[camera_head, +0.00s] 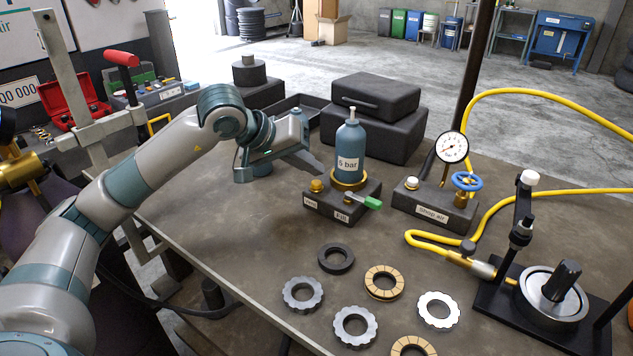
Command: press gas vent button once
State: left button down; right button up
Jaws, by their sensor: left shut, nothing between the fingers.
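The gas unit is a dark block (328,203) with a blue bottle (350,150) marked "5 bar" standing upright in a brass ring on it. A brass button (316,185) sits on the block's left end, above a small white label that is hard to read. A green-handled lever (367,201) sticks out at the block's right front. My left gripper (318,171) is shut and empty, its fingers pointing right and slightly down. Its tips are close above the brass button; I cannot tell whether they touch it. My right gripper is out of view.
A black case (375,97) stands behind the bottle. To the right are a regulator block (434,208) with a gauge (452,148) and blue valve, a yellow hose (520,193) and a black press stand (500,305). Several rings and toothed discs (355,327) lie in front.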

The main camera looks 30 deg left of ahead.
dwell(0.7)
pick_arm(q)
jog(key=shift+f, duration=0.1)
jog(key=shift+f+b, duration=0.35)
jog(key=shift+b, duration=0.35)
jog(key=shift+f+b, duration=0.5)
jog(key=shift+b, duration=0.1)
dwell(0.8)
dwell(0.3)
jog(key=shift+r+p, duration=0.35)
jog(key=shift+r, duration=0.6)
jog(key=shift+r+p, duration=1.3)
jog(key=shift+r, duration=1.2)
